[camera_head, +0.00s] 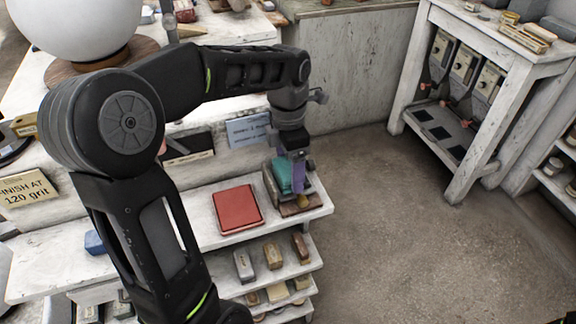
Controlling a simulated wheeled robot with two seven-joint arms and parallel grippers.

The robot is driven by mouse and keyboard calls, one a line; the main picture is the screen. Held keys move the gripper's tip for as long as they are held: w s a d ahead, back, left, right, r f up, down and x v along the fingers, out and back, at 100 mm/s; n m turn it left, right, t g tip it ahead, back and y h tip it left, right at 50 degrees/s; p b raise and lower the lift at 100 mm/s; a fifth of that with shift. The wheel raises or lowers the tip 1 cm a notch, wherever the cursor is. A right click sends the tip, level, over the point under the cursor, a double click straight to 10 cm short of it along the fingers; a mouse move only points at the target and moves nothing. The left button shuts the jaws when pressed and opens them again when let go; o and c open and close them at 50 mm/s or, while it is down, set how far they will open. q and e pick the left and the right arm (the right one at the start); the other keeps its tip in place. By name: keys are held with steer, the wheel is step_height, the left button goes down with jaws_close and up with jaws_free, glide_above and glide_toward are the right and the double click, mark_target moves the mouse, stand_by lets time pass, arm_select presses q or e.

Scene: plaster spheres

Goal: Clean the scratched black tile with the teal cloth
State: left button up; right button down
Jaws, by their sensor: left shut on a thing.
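My left gripper (296,160) points down over a small wooden holder (272,187) at the right end of the white shelf. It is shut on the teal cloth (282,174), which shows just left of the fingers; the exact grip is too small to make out. A purple piece (299,178) is close beside the cloth. A dark tile-like panel (192,146) lies behind my left arm, partly hidden by it; scratches on it cannot be made out. My right gripper is not in view.
A red square pad (237,209) lies on the shelf left of the holder. Several small blocks (272,255) stand on the lower shelf. A large white sphere (72,25) sits at the upper left. A white rack (470,95) stands at the right, with bare floor (400,230) between.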

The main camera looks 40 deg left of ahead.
arm_select(q)
steer(key=shift+f+b, duration=0.45)
steer(key=shift+f, duration=0.1)
stand_by(0.5)
steer(key=shift+s+d, duration=0.1)
steer(key=shift+d, duration=0.05)
steer(key=shift+s+d+r, duration=0.1)
steer(key=shift+s+d, duration=0.1)
steer(key=shift+d, duration=0.1)
steer(key=shift+s+d, duration=0.1)
